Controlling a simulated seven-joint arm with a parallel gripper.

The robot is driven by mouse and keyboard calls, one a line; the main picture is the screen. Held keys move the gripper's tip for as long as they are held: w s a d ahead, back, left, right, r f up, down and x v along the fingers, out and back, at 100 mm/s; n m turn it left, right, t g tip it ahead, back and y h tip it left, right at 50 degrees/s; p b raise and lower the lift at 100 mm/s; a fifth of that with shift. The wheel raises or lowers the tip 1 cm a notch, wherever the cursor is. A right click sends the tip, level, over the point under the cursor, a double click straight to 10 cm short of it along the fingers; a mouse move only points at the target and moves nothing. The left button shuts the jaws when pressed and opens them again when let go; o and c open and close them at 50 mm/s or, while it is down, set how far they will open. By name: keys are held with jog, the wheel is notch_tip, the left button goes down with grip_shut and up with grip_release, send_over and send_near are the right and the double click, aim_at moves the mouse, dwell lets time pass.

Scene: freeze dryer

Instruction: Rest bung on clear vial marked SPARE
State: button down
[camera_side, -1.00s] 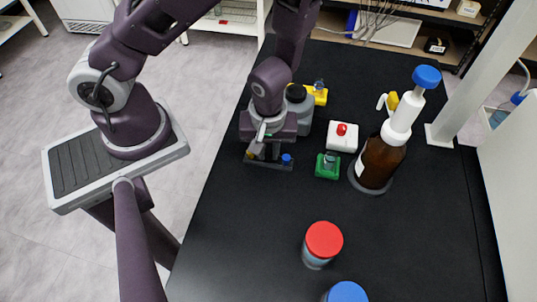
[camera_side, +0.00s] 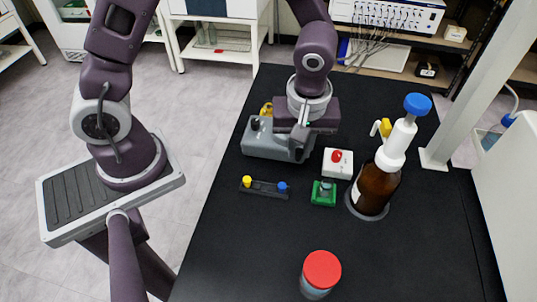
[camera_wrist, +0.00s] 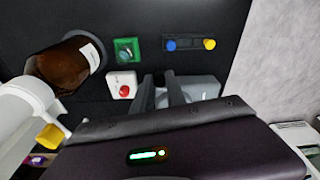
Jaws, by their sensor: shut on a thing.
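My gripper (camera_side: 301,152) is low over the back of the black table, left of the white button box. In the wrist view its fingers (camera_wrist: 160,82) are shut on a small dark thing, most likely the bung, which they largely hide. A green block (camera_side: 323,197) holds a small clear vial (camera_side: 325,186); both also show in the wrist view (camera_wrist: 125,50). I cannot read any SPARE label. The black holder (camera_side: 265,193) carries a yellow piece (camera_side: 246,181) and a blue piece (camera_side: 282,186).
The white box (camera_side: 338,170) with a red button and the brown dispenser bottle (camera_side: 374,190) stand to the right. A red-capped jar (camera_side: 321,270) is in front. The front-left table is clear.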

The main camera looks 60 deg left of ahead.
jog(key=w+d+r, duration=0.2)
jog(key=w+d, duration=0.3)
jog(key=shift+d+f, duration=0.15)
jog(key=shift+f, duration=1.35)
jog(key=shift+d+f, duration=0.1)
jog(key=shift+f, duration=1.4)
jog(key=shift+f, duration=0.6)
jog(key=c, duration=1.3)
grip_release()
jog(key=o, duration=0.4)
